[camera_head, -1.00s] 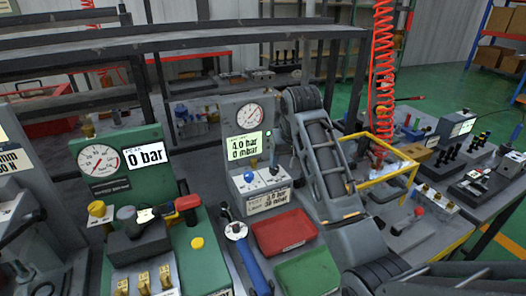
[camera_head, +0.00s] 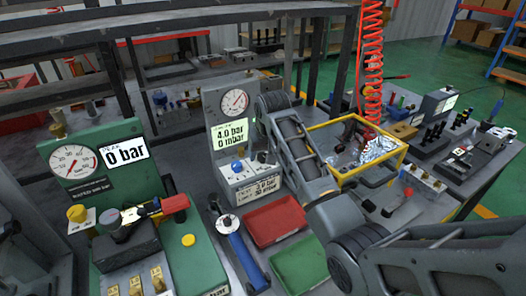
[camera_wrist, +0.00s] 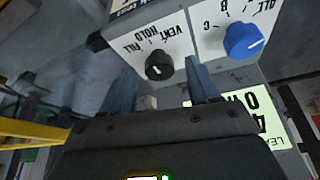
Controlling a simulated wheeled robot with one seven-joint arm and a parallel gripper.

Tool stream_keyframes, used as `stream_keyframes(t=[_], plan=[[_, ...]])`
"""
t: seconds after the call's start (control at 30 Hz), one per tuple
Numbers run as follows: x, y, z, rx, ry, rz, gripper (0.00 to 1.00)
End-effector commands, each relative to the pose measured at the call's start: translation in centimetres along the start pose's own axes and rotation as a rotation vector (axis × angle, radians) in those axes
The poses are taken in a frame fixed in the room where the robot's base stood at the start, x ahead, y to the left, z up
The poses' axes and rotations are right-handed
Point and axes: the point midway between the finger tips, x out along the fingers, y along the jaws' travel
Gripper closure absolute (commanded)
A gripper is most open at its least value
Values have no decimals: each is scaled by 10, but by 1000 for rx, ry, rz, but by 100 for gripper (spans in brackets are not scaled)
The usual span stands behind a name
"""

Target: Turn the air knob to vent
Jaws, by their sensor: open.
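The grey test panel (camera_head: 218,112) has a round gauge and a display reading 4.0 bar and 0 mbar. On its sloped base is a blue knob (camera_head: 237,165). In the wrist view, upside down, a black knob (camera_wrist: 160,66) sits by the labels FILL, HOLD and VENT. A blue knob (camera_wrist: 243,40) beside it has A, B, C-type labels. I cannot tell which label the black knob's mark points at. My gripper (camera_wrist: 162,78) is open, its fingers on either side of the black knob in the picture; contact cannot be told. In the head view my arm largely hides the gripper.
A green gauge unit (camera_head: 58,150) reading 0 bar stands left. A red tray (camera_head: 276,222) and a green tray (camera_head: 300,262) lie in front of the panel. A yellow-rimmed frame (camera_head: 346,178) and a red coiled hose (camera_head: 371,70) are to the right, with dark shelving behind.

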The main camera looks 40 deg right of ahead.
Motion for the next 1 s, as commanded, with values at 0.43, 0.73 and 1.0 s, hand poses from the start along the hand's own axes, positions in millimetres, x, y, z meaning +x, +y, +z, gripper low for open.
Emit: stream_keyframes(t=[0.43,0.73,1.0], plan=[[1,0,0,0,1,0,58],[0,0,0,0,1,0,87],[0,0,0,10,1,4,95]])
